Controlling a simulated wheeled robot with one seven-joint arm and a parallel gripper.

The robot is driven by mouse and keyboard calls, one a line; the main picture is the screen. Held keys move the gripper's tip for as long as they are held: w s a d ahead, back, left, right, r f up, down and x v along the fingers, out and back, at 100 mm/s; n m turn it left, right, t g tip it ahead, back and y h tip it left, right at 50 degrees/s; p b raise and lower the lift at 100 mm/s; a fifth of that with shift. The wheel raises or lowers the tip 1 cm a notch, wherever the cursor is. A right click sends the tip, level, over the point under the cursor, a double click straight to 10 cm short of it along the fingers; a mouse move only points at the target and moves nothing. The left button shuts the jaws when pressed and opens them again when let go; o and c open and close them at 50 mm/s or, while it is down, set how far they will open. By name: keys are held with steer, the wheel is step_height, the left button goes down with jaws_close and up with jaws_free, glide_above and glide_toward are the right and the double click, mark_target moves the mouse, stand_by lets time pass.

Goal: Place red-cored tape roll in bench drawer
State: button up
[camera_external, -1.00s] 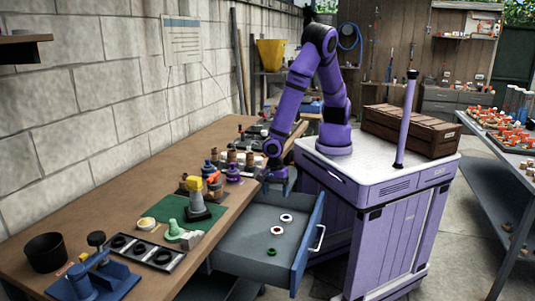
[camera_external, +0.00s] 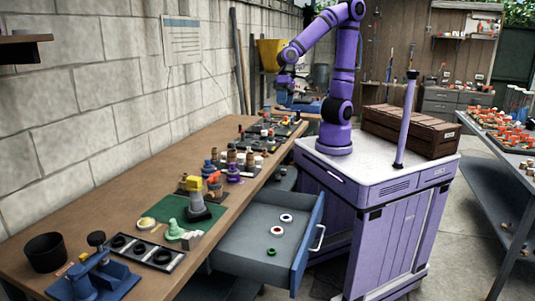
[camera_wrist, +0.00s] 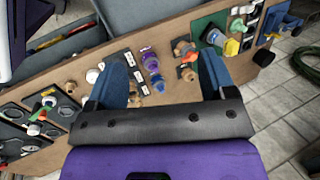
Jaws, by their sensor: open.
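The red-cored tape roll (camera_external: 276,230), a small white ring with a red centre, lies flat in the open bench drawer (camera_external: 252,243). A white roll with a dark blue core (camera_external: 286,218) lies just behind it, and a green ring (camera_external: 271,252) lies in front. My gripper (camera_external: 285,84) is high above the far part of the bench, well away from the drawer. In the wrist view its two blue fingers (camera_wrist: 162,82) are wide apart with nothing between them. The rolls cannot be made out in the wrist view.
A wooden crate (camera_external: 411,131) stands on my cart. The drawer has free floor space around the rings.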

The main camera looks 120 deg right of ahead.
steer(key=s+d+r+n+t+h, duration=0.1)
steer(key=s+d+r+n, duration=0.2)
steer(key=s, duration=0.4)
steer(key=s+d+r+n+t+h, duration=0.1)
steer(key=s+d+r+n+h, duration=0.1)
steer(key=s+d+r+n, duration=0.2)
steer(key=s+d+n, duration=0.1)
steer(key=s+n, duration=0.1)
steer(key=shift+s+d+r+t+h, duration=0.2)
steer(key=shift+s+d+t+h, duration=0.1)
steer(key=shift+s, duration=0.05)
steer(key=shift+c, duration=0.2)
stand_by(0.4)
